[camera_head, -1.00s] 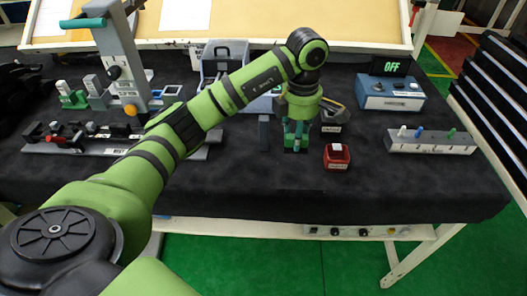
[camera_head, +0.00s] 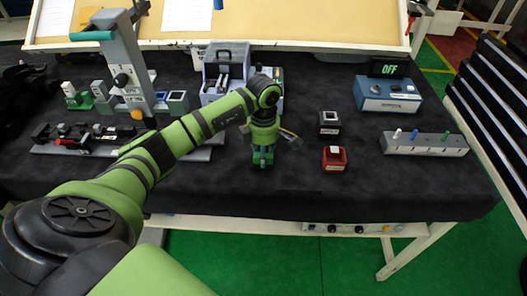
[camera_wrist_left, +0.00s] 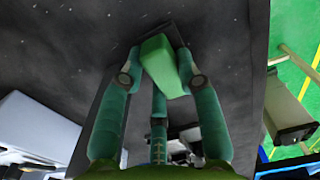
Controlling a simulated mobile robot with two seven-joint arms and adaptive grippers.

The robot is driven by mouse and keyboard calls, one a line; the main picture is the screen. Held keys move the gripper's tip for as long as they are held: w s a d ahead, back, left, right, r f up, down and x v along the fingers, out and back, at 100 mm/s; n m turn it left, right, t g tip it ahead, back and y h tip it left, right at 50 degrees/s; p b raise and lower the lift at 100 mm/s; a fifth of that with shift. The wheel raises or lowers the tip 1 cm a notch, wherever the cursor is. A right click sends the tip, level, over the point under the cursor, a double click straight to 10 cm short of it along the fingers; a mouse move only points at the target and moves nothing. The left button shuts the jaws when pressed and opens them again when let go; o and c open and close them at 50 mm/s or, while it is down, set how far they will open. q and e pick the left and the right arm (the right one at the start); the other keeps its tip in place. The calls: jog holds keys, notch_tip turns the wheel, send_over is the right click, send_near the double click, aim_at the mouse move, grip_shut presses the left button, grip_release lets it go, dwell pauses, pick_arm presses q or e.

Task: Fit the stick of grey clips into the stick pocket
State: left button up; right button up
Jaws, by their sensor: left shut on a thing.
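My left gripper (camera_head: 263,158) points down, low over the front middle of the dark mat. Its teal fingers, seen in the left wrist view (camera_wrist_left: 160,78), are shut on a green block (camera_wrist_left: 165,65). The block sticks out between the fingertips; I cannot make out grey clips on it. A dark grey edge shows just beyond the block in the wrist view, too unclear to name. A grey upright piece that stood at this spot is hidden by the gripper in the head view. I cannot tell which holder is the stick pocket. My right gripper is out of view.
A black box (camera_head: 329,129) and a red box (camera_head: 335,164) stand right of the gripper. A grey block with coloured pegs (camera_head: 425,148) and a blue unit reading OFF (camera_head: 388,103) stand farther right. A grey case (camera_head: 222,98) is behind. The mat in front is clear.

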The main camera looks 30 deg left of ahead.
pick_arm(q)
jog(key=shift+f, duration=0.2)
jog(key=o, duration=1.2)
jog(key=shift+c, duration=0.2)
